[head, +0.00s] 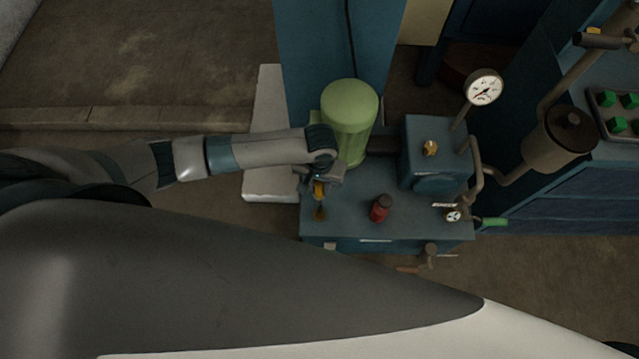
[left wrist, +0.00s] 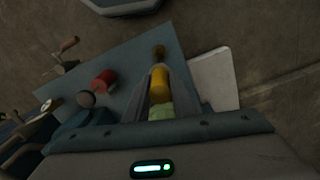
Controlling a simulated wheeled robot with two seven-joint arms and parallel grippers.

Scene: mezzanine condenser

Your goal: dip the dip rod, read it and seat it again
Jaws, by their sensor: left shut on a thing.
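The dip rod's yellow handle (head: 319,189) shows just below my left gripper (head: 321,182), over the left part of the blue machine top. In the left wrist view the yellow handle (left wrist: 160,84) sits between the two fingers of my left gripper (left wrist: 160,90), which is shut on it. A small brown fitting (head: 320,213) stands on the machine top just in front of the handle; it also shows in the left wrist view (left wrist: 159,51). Whether the rod's lower end is inside it I cannot tell. No rod markings can be read. My right gripper is not in view.
The green cylinder (head: 349,122) stands close behind my left gripper. A red cap (head: 381,208) is to its right on the blue machine top (head: 350,225). A round gauge (head: 485,87), pipes and a green-handled valve (head: 494,222) are farther right. A pale slab (head: 268,150) lies left.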

